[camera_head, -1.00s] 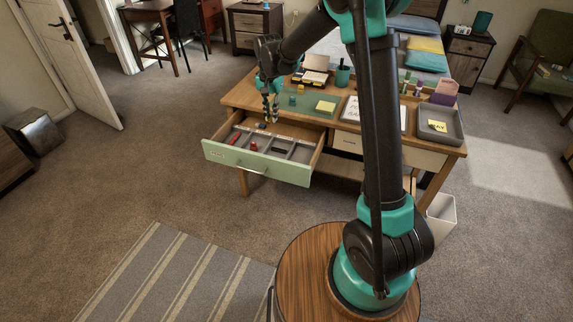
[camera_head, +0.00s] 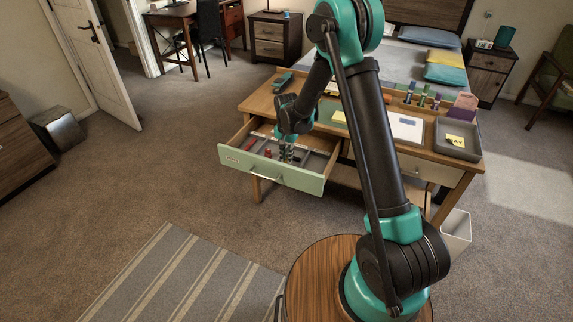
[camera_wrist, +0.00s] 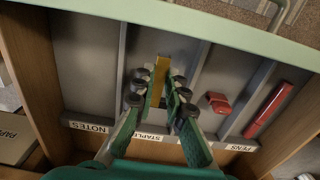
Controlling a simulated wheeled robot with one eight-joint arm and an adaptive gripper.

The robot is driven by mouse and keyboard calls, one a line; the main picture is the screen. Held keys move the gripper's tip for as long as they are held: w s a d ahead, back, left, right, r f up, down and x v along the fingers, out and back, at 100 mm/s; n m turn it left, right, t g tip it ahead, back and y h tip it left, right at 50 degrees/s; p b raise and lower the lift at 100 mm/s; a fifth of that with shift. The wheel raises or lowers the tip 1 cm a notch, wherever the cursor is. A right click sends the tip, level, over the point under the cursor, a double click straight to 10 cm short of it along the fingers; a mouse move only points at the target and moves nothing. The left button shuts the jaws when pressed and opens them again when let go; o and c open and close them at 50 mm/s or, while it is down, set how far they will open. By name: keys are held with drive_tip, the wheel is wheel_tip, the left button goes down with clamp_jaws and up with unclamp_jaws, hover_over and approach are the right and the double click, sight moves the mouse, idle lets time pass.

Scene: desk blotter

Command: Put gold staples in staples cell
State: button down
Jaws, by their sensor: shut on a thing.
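My gripper (camera_wrist: 160,95) is shut on the gold staples (camera_wrist: 161,68), a narrow gold strip between the fingertips in the wrist view. The strip is over or inside the staples cell, the grey compartment behind the label "STAPLES" (camera_wrist: 148,135). I cannot tell whether it touches the cell floor. In the head view my gripper (camera_head: 286,155) points down into the open drawer (camera_head: 271,172), which has a pale green front. The staples are not clear there.
Thin grey dividers (camera_wrist: 197,70) flank the staples cell. The notes cell (camera_wrist: 88,60) on the left looks empty. To the right lie a small red object (camera_wrist: 218,103) and a long red one (camera_wrist: 268,110). A grey tray (camera_head: 457,139) stands on the desk.

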sight(286, 161)
drive_tip(key=shift+f, duration=1.8)
drive_tip(key=c, duration=1.6)
unclamp_jaws()
drive_tip(key=shift+f, duration=0.1)
drive_tip(key=shift+o, duration=0.2)
